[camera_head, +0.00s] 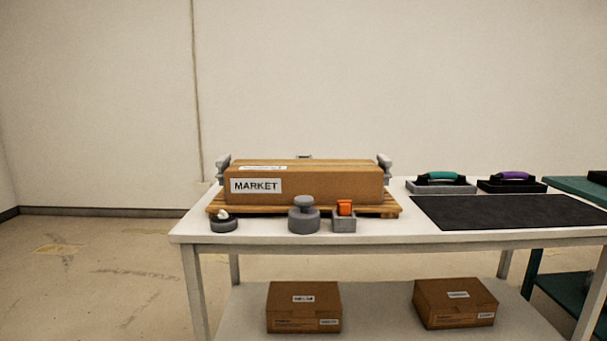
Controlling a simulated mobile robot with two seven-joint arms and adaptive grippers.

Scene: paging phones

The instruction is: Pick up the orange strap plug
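The orange strap plug (345,207) is a small orange block. It sits upright in a small grey holder (344,224) near the front edge of the white table (420,237). The holder stands in front of a wooden pallet (385,210) that carries a long brown box (320,185) labelled MARKET. Neither of my grippers shows in the head view.
A grey knobbed weight (303,216) stands just left of the holder, and a dark round piece (224,223) farther left. A black mat (510,211) lies right. Teal-handled (440,184) and purple-handled (512,184) tools stand behind it. Boxes (304,306) sit on the lower shelf.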

